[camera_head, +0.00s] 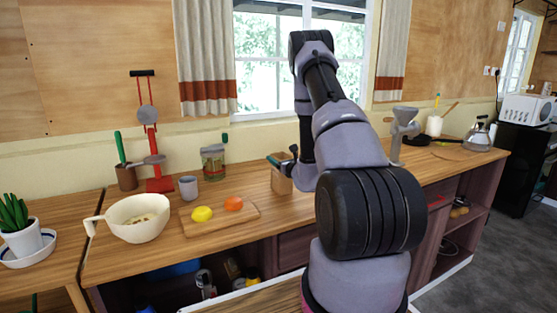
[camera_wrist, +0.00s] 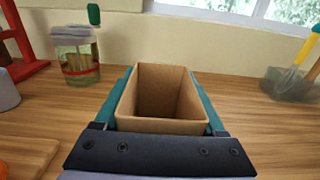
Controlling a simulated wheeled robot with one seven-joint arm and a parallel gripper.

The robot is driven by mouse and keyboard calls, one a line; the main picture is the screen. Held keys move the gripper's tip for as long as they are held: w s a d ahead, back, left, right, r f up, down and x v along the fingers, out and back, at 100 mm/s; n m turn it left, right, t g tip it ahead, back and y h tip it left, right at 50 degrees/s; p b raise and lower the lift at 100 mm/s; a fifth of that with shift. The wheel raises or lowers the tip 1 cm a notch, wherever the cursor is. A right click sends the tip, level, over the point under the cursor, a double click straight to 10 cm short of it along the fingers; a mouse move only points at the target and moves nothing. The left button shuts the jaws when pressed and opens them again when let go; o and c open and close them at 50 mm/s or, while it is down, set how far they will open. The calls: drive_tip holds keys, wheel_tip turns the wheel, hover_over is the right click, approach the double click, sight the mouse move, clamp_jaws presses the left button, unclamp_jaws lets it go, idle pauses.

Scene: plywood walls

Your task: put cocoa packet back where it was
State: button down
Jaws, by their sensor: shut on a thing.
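The cocoa packet appears as a plain brown, open-topped box, upright and empty inside as far as I see. It shows in the head view (camera_head: 281,182) over the wooden counter, and in the middle of the wrist view (camera_wrist: 161,125). My gripper (camera_head: 281,161) is shut on it, with a teal finger along each side; the gripper also fills the lower wrist view (camera_wrist: 161,98). I cannot tell whether the packet's base touches the counter. My arm hides part of the counter to its right.
Left of the packet are a glass jar (camera_head: 213,161), a grey cup (camera_head: 188,187), a board (camera_head: 222,219) with yellow and orange fruit, and a white bowl (camera_head: 137,217). A grey grinder (camera_head: 403,130) stands right of my arm. Bare counter surrounds the packet.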

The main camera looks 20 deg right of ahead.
drive_tip(key=shift+f, duration=0.15)
unclamp_jaws()
